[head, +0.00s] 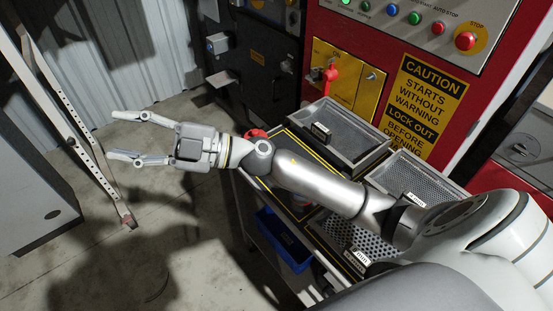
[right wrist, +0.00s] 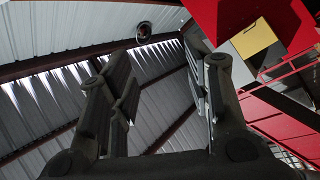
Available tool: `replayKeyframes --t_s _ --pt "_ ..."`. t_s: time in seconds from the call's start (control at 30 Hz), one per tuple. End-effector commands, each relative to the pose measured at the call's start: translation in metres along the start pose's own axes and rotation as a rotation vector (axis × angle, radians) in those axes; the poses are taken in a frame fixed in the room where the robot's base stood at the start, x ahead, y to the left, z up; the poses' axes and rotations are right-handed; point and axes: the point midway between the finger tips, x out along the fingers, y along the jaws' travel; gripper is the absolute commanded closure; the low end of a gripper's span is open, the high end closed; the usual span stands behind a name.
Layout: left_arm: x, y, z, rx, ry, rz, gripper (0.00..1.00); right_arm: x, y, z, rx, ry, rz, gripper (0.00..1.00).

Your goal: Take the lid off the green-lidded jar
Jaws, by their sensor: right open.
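I see no green-lidded jar and no green lid in either view; my right arm covers part of the cart top in the head view. My right gripper (head: 116,136) is open and empty, held out to the left of the cart over the floor. In the right wrist view its spread fingers (right wrist: 163,75) have nothing between them, with corrugated wall behind. A red rounded thing (head: 256,133) shows just behind my right arm at the cart's left end; what it is I cannot tell. My left gripper is not in view.
The cart holds a grey tray (head: 345,134), a mesh tray (head: 416,180) and a perforated tray (head: 345,236). A blue bin (head: 284,240) hangs below. A red machine with a caution sign (head: 427,101) stands behind. A metal frame (head: 75,125) stands left; the floor between is clear.

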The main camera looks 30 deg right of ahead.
Motion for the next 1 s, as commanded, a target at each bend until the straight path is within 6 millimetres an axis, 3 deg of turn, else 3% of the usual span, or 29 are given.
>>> replayKeyframes --t_s 0.07,0.17,0.3,0.37,0.5,0.6,0.7,0.83,1.0 --pt "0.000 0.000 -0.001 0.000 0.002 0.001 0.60 0.002 -0.023 0.003 -0.066 0.032 -0.214 0.55" --pt "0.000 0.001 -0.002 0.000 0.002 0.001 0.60 -0.013 -0.051 0.022 -0.122 0.007 -0.492 0.55" --pt "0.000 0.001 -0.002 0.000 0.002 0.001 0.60 -0.062 -0.066 0.070 -0.169 -0.164 -0.869 0.55" --pt "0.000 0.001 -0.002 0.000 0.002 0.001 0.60 -0.091 -0.059 0.094 -0.174 -0.283 -1.013 0.55" --pt "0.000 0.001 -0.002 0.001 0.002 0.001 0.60 -0.168 -0.019 0.138 -0.151 -0.626 -1.269 0.55" --pt "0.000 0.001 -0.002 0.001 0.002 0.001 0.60 -0.216 0.017 0.152 -0.114 -0.864 -1.371 0.55" --pt "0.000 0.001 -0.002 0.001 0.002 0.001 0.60 -0.252 0.046 0.156 -0.075 -1.049 -1.423 0.55" --pt "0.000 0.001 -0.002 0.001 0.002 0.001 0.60 -0.277 0.066 0.155 -0.038 -1.183 -1.449 0.55" --pt "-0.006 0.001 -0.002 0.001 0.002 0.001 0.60 -0.290 0.055 0.167 -0.024 -1.217 -1.459 0.55"
